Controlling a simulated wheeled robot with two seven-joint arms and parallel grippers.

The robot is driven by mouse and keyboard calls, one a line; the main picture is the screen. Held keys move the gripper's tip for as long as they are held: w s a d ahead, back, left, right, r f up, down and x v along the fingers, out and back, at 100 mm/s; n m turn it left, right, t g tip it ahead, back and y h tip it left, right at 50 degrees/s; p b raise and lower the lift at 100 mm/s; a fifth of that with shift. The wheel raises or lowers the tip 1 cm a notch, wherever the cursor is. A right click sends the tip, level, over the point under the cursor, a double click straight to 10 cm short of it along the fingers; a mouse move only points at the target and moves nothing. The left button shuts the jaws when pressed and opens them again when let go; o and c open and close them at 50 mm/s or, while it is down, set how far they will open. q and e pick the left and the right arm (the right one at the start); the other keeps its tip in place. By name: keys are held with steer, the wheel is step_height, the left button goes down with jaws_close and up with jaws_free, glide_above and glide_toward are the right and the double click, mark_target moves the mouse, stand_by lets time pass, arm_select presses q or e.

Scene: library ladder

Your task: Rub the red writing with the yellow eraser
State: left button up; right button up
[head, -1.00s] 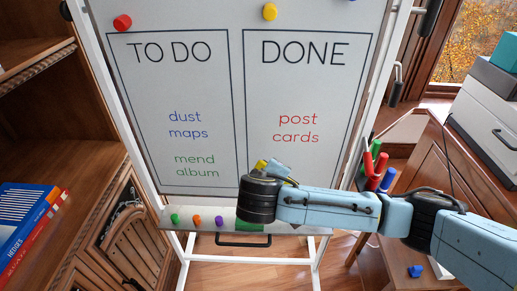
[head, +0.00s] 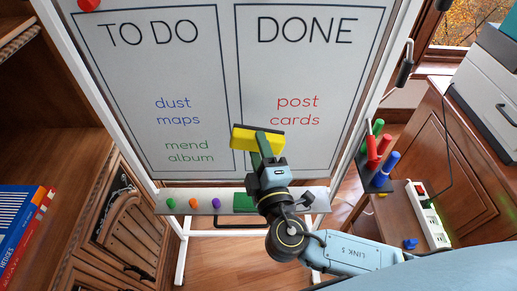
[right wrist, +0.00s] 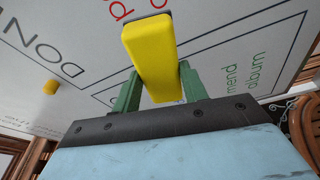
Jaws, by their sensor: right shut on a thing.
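The red writing "post cards" (head: 296,111) is on the whiteboard (head: 227,90) in the DONE box; all of it shows in the head view. In the right wrist view part of the red writing (right wrist: 127,8) shows beyond the eraser. The yellow eraser (head: 257,139), with a dark pad on its far side, is held in front of the board, below and left of the red writing. It also shows in the right wrist view (right wrist: 150,52). My right gripper (head: 264,150) is shut on the eraser with its green fingers. Whether the pad touches the board cannot be told. My left gripper is not in view.
A ledge (head: 180,202) under the board holds several coloured magnets and a green item (head: 245,202). A marker rack (head: 377,160) stands right of the board. A wooden cabinet (head: 450,150) is at right, shelves at left.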

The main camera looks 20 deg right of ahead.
mark_target(260, 128)
steer(key=w, duration=0.1)
steer(key=w+d, duration=0.1)
steer(key=shift+w, duration=0.4)
steer(key=shift+w+d, duration=0.15)
steer(key=shift+w, duration=0.7)
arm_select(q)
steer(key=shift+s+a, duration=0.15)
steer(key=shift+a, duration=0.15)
arm_select(e)
steer(key=shift+w, duration=0.15)
steer(key=shift+d, duration=0.1)
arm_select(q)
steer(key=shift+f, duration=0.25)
arm_select(e)
steer(key=shift+w+d, duration=0.25)
steer(key=shift+w, duration=0.65)
steer(key=shift+d, duration=0.1)
